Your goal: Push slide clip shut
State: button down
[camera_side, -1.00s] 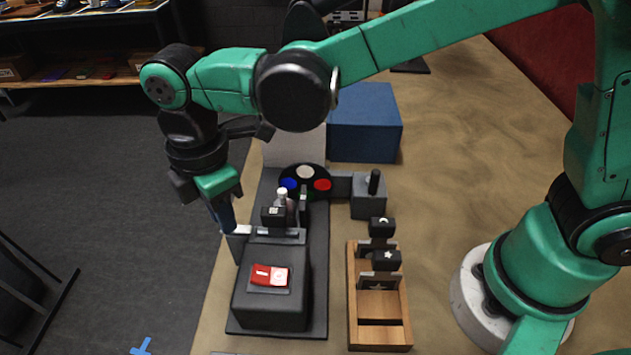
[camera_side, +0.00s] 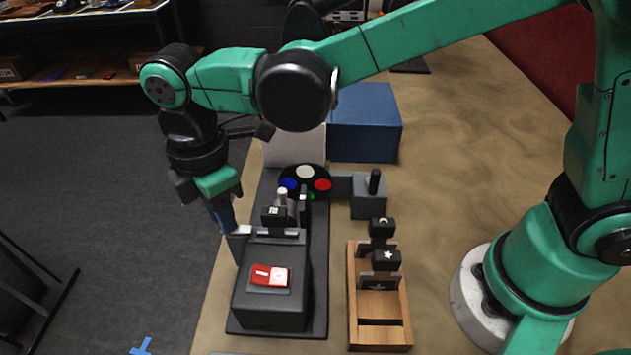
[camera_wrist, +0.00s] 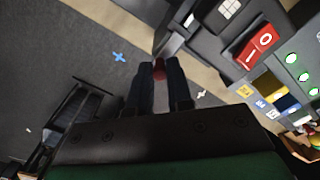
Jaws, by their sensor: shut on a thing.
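My gripper (camera_side: 226,218) points down at the left side of the dark machine box (camera_side: 270,300). In the wrist view, my gripper (camera_wrist: 159,76) has its dark blue fingers close together, with a small red piece (camera_wrist: 159,66) between their tips. I take this piece to be part of the slide clip, but its shape is mostly hidden. In the side view, a pale metal plate (camera_side: 239,243) is beside the fingertips at the box's upper left edge. A dark tagged block (camera_side: 273,217) stands behind the box, above a light metal strip. How far the clip is shut cannot be told.
A red rocker switch (camera_side: 270,276) is on the box top. A disc with coloured buttons (camera_side: 305,181) stands behind. A wooden rack (camera_side: 380,305) with dark tagged pieces is to the right. A blue box (camera_side: 364,122) is at the back.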

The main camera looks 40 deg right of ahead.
aim_at(241, 228)
jog(key=shift+s+d, duration=0.65)
jog(key=shift+s, duration=0.05)
jog(key=c, duration=0.8)
grip_release()
jog(key=shift+r, duration=2.8)
